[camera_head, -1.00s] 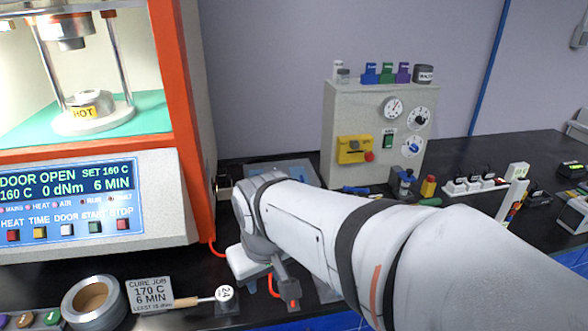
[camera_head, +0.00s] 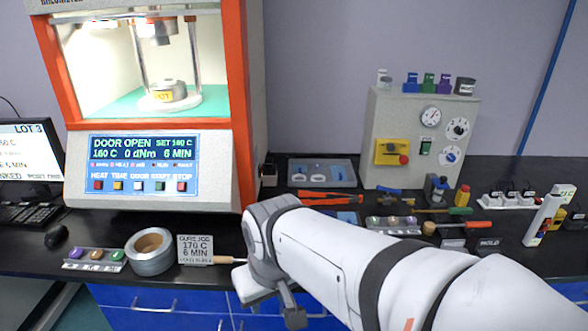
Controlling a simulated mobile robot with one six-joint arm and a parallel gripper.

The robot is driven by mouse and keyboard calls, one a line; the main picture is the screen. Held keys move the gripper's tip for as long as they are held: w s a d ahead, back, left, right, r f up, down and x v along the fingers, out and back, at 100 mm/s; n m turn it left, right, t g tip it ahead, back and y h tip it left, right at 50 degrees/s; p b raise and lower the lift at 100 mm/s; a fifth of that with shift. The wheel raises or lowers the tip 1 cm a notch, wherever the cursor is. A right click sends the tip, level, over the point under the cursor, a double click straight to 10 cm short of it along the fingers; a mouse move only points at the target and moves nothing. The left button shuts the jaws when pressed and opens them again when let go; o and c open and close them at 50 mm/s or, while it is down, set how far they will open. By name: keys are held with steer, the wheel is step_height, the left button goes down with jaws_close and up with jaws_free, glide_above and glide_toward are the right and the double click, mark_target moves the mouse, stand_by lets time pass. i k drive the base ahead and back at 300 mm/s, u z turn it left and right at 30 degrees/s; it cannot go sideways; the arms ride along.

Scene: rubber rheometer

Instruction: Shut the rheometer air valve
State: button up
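The rheometer (camera_head: 240,120) stands at the left with an orange frame and a lit chamber. Its display (camera_head: 143,148) reads DOOR OPEN, 160 C, 0 dNm, 6 MIN. A small dark fitting (camera_head: 269,172) sits beside its lower right side; I cannot tell whether it is the air valve. The grey panel box (camera_head: 410,110) has gauges, a yellow plate (camera_head: 392,151) with a red knob, and a green switch. No air valve label is readable. My arm reaches in from the lower right. My gripper (camera_head: 290,308) is at its dark end near the bench's front edge, its fingers unclear.
A tape roll (camera_head: 150,252), a CURE JOB card (camera_head: 196,249) and a tray of coloured pieces (camera_head: 92,260) lie left of my arm. Red-handled pliers (camera_head: 330,197), a grey tray (camera_head: 323,171), screwdrivers and a white power strip (camera_head: 508,199) lie behind and right of it.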

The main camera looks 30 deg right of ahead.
mark_target(388, 190)
steer(key=u, duration=0.55)
steer(key=k, duration=1.2)
steer(key=z, duration=0.95)
steer(key=i, duration=1.5)
steer(key=z, duration=0.05)
